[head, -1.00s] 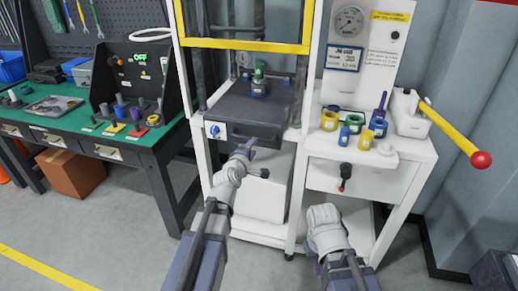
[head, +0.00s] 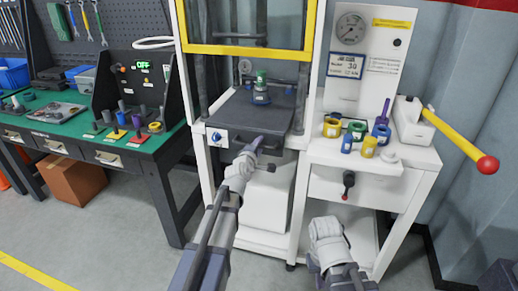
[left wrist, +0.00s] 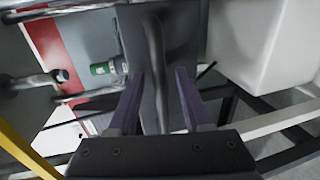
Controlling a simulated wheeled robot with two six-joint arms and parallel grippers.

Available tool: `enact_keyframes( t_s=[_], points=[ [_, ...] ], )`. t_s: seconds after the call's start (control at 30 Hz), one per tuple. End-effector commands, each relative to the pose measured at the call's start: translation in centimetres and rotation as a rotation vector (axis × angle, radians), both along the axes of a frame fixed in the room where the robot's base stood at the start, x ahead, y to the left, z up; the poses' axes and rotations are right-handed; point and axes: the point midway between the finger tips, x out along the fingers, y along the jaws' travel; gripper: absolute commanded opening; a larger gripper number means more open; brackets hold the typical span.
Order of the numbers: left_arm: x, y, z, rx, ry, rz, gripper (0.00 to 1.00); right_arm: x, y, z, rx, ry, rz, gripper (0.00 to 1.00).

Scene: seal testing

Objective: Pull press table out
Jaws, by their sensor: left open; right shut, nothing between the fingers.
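The dark grey press table (head: 276,112) sits in the white press frame, under the yellow-edged guard. A blue piece with a green top (head: 262,92) stands on it. A dark bar handle (left wrist: 155,65) is at its front. My left gripper (head: 257,143) is at the table's front edge. In the left wrist view, its purple fingers (left wrist: 160,75) are open, one on each side of the handle, with gaps visible. My right gripper (head: 325,228) hangs low in front of the white side cabinet, empty; its fingers are mostly hidden behind its wrist.
A yellow lever with a red knob (head: 487,165) juts out at the right. Several coloured rings and cylinders stand on the white side cabinet (head: 390,168). A green workbench (head: 75,128) is at the left, with a cardboard box (head: 76,181) below. The floor in front is clear.

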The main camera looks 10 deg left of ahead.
Motion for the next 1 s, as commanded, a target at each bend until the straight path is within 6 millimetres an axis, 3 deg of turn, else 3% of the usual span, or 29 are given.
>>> enact_keyframes(
  t_s=[0.27,0.7,1.0],
  points=[
    [0.22,-0.02,-0.03,0.0,0.0,0.0,0.48,0.0,0.0,-0.03,0.0,0.0,0.0,0.0],
    [0.2,-0.01,-0.04,0.0,0.0,0.0,0.0,0.0,0.0,-0.03,0.0,0.0,0.0,0.0],
    [0.19,0.0,-0.06,0.0,0.001,0.0,0.0,0.0,0.0,-0.04,0.0,0.0,0.0,0.0]
  ],
)
